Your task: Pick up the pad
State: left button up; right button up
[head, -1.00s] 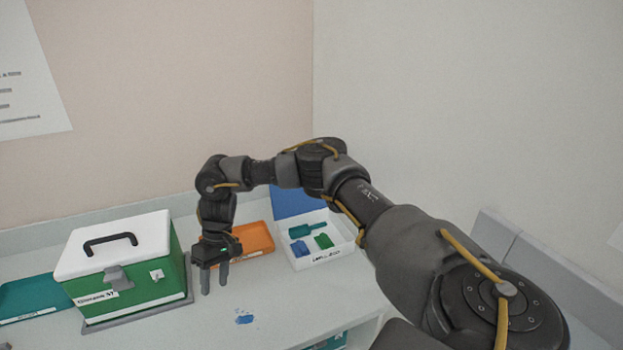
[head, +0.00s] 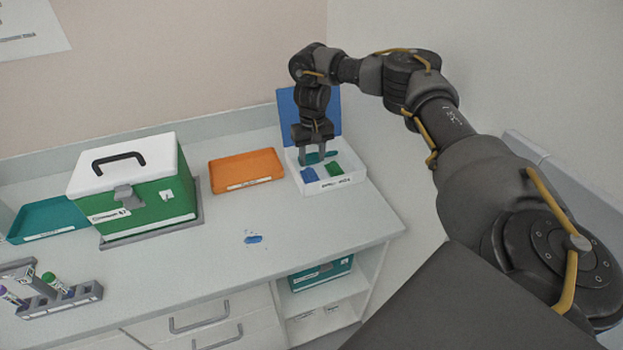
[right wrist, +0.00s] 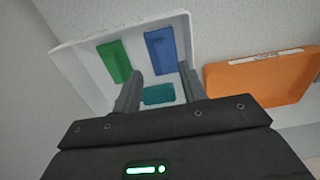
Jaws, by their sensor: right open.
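Three pads lie in a white box (head: 345,183) with its blue lid raised: a blue pad (head: 309,174), a green pad (head: 334,170) and a teal pad (head: 328,156). In the right wrist view the blue pad (right wrist: 161,51), green pad (right wrist: 114,62) and teal pad (right wrist: 158,94) all show. My right gripper (head: 313,158) points down over the box, open and empty. In the wrist view its fingers (right wrist: 160,74) appear on either side of the teal pad; I cannot tell their height above it. My left gripper is out of view.
An orange tray (head: 246,171) lies left of the box. A green case (head: 150,208) with a white lid and a teal tray (head: 44,222) stand farther left. A tube rack (head: 62,300) is at front left. A blue smear (head: 253,239) marks the otherwise clear middle counter.

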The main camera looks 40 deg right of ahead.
aim_at(311, 172)
jog(key=shift+a+f, duration=0.1)
jog(key=shift+f, duration=0.35)
jog(key=f, duration=0.1)
jog(key=f+p, duration=0.1)
jog(key=f, duration=0.2)
jog(key=shift+w+f, duration=0.15)
jog(key=shift+w, duration=0.15)
jog(key=shift+f, duration=0.25)
jog(key=shift+c, duration=0.4)
grip_shut()
